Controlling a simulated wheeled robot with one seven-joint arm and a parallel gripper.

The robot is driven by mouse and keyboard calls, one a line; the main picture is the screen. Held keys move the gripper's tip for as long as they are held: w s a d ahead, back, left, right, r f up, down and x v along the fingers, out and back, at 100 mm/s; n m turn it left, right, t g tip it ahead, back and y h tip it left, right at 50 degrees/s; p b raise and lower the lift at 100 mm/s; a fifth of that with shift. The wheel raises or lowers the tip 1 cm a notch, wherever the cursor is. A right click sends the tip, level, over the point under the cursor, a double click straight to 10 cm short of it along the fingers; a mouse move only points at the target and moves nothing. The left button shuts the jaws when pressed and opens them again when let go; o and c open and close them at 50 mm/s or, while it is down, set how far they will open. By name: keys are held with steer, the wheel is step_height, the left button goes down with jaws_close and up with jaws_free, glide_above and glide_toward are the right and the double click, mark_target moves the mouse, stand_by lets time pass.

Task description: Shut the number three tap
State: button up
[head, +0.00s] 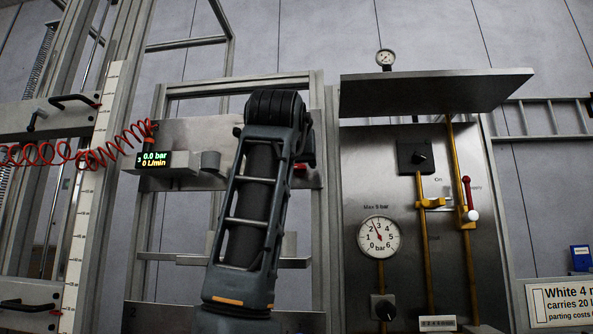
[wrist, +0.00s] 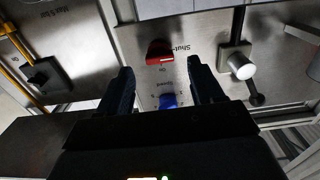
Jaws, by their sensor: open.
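In the wrist view, a red tap handle (wrist: 160,51) sits on a metal panel beyond my fingertips, with inverted labels "Shut" and "On" near it. Which label it points to I cannot tell. My gripper (wrist: 163,75) is open, fingers spread left and right of a blue knob (wrist: 168,101) labelled "Speed"; it holds nothing. In the head view, a display (head: 156,159) marked 3 reads 0.0 bar and 0 L/min. A red part (head: 300,168) shows beside my arm, which hides most of that panel. No number shows on the red tap.
In the wrist view, a white-ended knob with a black lever (wrist: 240,67) is at right and a black knob (wrist: 40,76) at left. In the head view, a right-hand panel (head: 408,250) carries a gauge (head: 379,237) and yellow pipes; a shelf (head: 432,93) juts above it.

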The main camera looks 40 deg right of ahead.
steer(key=v, duration=0.3)
steer(key=shift+s+a+b, duration=0.15)
steer(key=shift+b, duration=0.15)
stand_by(0.3)
